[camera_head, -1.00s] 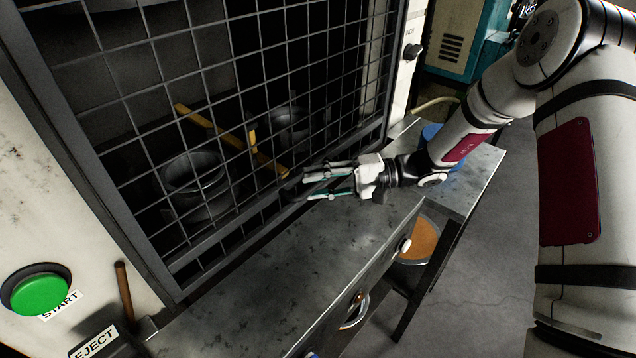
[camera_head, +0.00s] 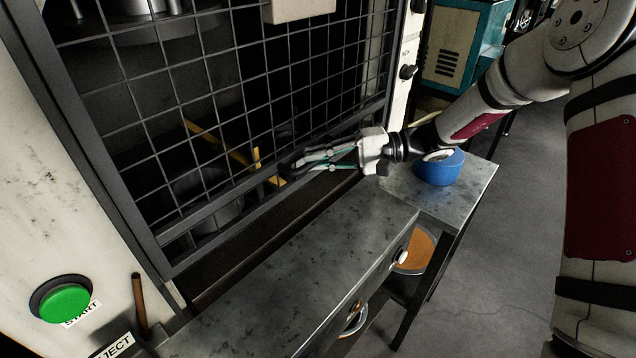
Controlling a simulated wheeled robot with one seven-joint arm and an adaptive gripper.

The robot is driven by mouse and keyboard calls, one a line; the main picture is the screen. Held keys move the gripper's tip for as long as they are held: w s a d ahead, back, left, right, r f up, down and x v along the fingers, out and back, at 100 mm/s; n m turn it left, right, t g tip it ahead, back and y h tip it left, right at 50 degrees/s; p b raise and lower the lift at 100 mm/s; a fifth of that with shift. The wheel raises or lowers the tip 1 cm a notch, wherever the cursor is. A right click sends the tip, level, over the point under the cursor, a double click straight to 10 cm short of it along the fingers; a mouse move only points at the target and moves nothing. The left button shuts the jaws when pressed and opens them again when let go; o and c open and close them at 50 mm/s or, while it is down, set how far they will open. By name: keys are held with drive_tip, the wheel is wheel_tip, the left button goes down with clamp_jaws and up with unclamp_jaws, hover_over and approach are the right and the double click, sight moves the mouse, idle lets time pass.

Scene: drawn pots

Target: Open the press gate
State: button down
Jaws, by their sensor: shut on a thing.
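The press gate (camera_head: 180,226) is a dark metal mesh panel in a frame, filling the upper left. Its bottom rail stands a little above the sill, with a dark gap below. My gripper (camera_head: 296,165) is at the gate's lower edge, right of its middle, with its fingers shut on a dark part there that looks like the gate's handle. The fingers hide most of that part. Behind the mesh are a yellow bar (camera_head: 238,155) and a dark round pot, dimly seen.
A metal bench (camera_head: 300,270) runs along the front, with a blue pot (camera_head: 440,170) at its far right end. A green START button (camera_head: 66,303) and a brown lever (camera_head: 139,300) are at lower left. An orange-topped round thing (camera_head: 415,250) is under the bench. Grey floor is clear at right.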

wheel_tip(320, 180, up, 29)
drive_tip(key=p, duration=0.5)
drive_tip(key=shift+p, duration=0.3)
drive_tip(key=c, duration=1.6)
unclamp_jaws()
drive_tip(key=shift+d, duration=0.1)
drive_tip(key=w+d+r, duration=0.1)
drive_tip(key=d, duration=1)
drive_tip(key=shift+w+d+r, duration=0.25)
drive_tip(key=shift+w+d, duration=0.05)
drive_tip(key=shift+d, duration=0.05)
